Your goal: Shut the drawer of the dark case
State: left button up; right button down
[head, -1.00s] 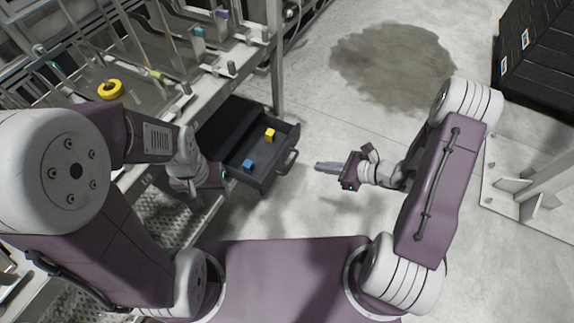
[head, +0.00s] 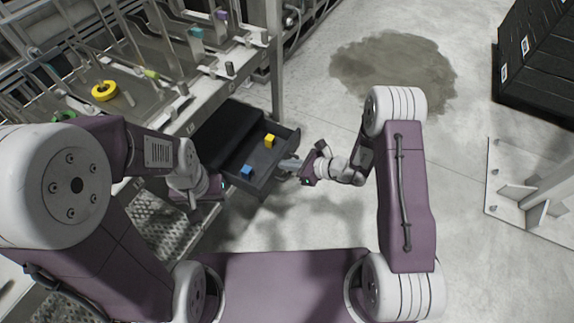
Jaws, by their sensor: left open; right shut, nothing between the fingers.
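The dark case (head: 228,125) sits under the metal bench at the left of centre. Its drawer (head: 264,188) is pulled out toward the lower right, with a yellow block (head: 269,141) and a blue block (head: 246,172) inside. My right gripper (head: 287,165) is shut and empty, its fingertips at the drawer's front by the handle; I cannot tell whether they touch. The handle is mostly hidden behind them. My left gripper (head: 210,190) is open beside the drawer's left side, close to the bench edge; its fingers are hard to make out.
The metal bench (head: 200,95) carries a yellow ring (head: 104,91) and several small fittings. A bench leg (head: 275,60) stands behind the drawer. A black crate (head: 545,60) and a steel bracket (head: 530,195) are at the right. The floor right of the drawer is clear, with a dark stain (head: 395,70).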

jog(key=w+a+b, duration=0.1)
jog(key=w+a, duration=0.1)
jog(key=a, duration=0.2)
jog(key=w+a+b, duration=0.1)
jog(key=w+a, duration=0.2)
jog(key=a, duration=0.1)
jog(key=w+a+b, duration=0.1)
jog(key=w+a, duration=0.1)
jog(key=a, duration=0.3)
jog(key=shift+w, duration=0.25)
jog(key=shift+r, duration=0.2)
